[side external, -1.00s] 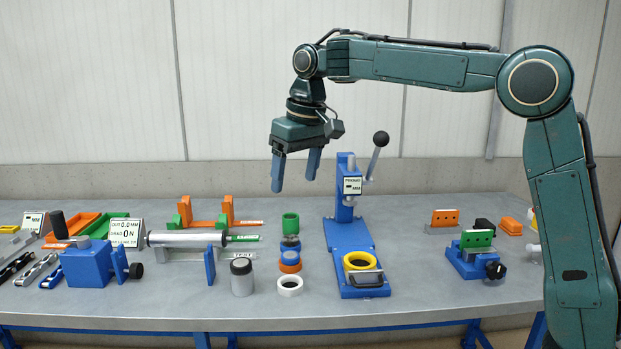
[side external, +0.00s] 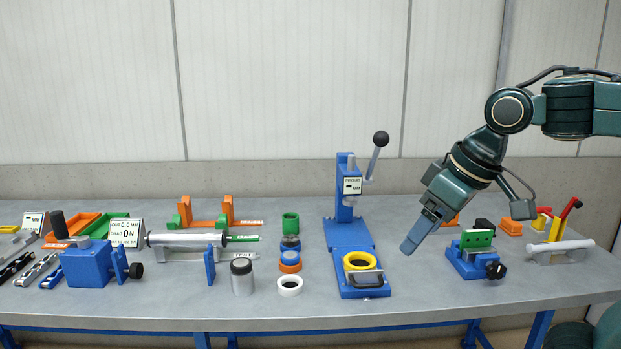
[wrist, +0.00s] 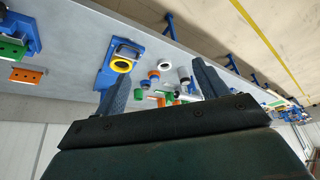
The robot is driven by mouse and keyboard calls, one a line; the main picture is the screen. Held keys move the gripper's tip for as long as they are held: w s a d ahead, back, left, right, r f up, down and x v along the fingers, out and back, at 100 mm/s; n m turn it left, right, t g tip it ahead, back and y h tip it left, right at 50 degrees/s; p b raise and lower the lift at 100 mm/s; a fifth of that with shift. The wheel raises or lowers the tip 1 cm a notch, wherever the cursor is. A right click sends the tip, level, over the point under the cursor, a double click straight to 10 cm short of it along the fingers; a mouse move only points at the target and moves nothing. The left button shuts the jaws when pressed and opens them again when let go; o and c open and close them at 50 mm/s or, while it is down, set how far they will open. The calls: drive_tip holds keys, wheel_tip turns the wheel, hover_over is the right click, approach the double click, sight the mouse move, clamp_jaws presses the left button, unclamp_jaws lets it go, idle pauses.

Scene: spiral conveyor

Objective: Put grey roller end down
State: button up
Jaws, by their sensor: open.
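A long grey roller (side external: 187,239) lies level on a grey stand at the left. A shorter pale grey bar (side external: 560,247) lies nearly level on a low holder at the far right. A short grey cylinder with a dark top (side external: 242,278) stands upright in front of the long roller. I cannot tell which one is the grey roller end. My gripper (side external: 412,247) is tilted down to the left, above the bench between the blue press and the green-topped vise. It is open and empty; its spread fingers show in the wrist view (wrist: 160,88).
The blue press (side external: 348,235) holds a yellow ring (side external: 359,261). White (side external: 290,286), orange and green rings stand left of it. The blue vise (side external: 477,262) is below right of my gripper. The front bench right of the press is clear.

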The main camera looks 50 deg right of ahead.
drive_tip(key=s+f, duration=0.4)
drive_tip(key=s, duration=0.1)
drive_tip(key=shift+s+d+f+t, duration=0.15)
drive_tip(key=shift+s+f+t, duration=0.1)
drive_tip(key=shift+t, duration=0.05)
idle(0.4)
